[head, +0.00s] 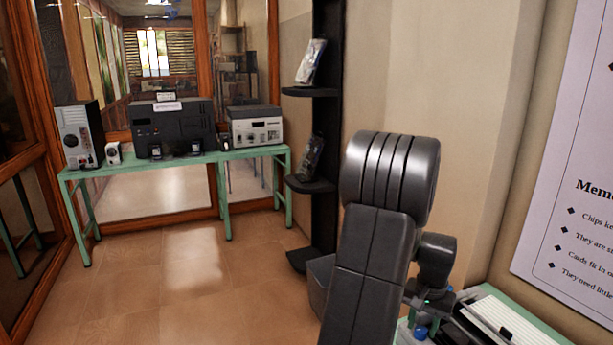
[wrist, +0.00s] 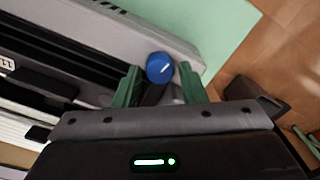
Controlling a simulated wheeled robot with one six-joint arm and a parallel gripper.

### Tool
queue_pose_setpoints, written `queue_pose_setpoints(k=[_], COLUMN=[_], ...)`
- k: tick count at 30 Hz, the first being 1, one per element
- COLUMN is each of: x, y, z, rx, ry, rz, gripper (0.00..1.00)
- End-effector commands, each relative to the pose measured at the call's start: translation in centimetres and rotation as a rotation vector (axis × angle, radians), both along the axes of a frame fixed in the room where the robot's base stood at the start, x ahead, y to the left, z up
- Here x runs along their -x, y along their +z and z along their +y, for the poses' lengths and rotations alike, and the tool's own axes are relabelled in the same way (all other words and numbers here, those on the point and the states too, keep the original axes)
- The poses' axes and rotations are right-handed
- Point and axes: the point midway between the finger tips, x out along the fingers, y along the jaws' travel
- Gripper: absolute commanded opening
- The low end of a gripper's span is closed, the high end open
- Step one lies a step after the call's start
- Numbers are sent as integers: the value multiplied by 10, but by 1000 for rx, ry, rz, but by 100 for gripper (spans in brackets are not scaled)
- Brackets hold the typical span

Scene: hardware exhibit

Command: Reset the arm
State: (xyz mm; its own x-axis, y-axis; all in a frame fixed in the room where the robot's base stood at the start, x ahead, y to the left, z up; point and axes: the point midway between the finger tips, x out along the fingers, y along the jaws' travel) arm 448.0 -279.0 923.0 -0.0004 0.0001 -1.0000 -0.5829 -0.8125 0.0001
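My arm (head: 385,220) stands bent in the middle of the head view, with its wrist hanging down on the right. My gripper (wrist: 159,74) points down with its two green fingers apart. A round blue knob-like thing (wrist: 160,67) with a white mark shows between the fingertips, with a gap on each side. It also shows low in the head view (head: 420,333), just under my gripper. A dark stem or shadow lies below it in the wrist view; whether anything touches it I cannot tell.
A grey and black device (wrist: 100,35) lies beneath my gripper on a green tabletop (wrist: 222,25). A white slotted unit (head: 503,325) sits at right. A black shelf (head: 325,130) stands behind my arm. A green table (head: 140,163) with old computers is far left. Floor there is clear.

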Motion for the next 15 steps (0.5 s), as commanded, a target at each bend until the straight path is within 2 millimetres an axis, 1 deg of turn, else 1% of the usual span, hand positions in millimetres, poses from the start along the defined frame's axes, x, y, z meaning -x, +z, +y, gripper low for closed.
queue_pose_setpoints(k=[1,2,3,15], x=[1,1,0,0], y=[-11,-14,-11,-10], z=[0,0,0,0], rx=[-2,-2,1,0], ry=[0,9,46,377], rz=[5,2,-1,0], gripper=[38,38,38,38])
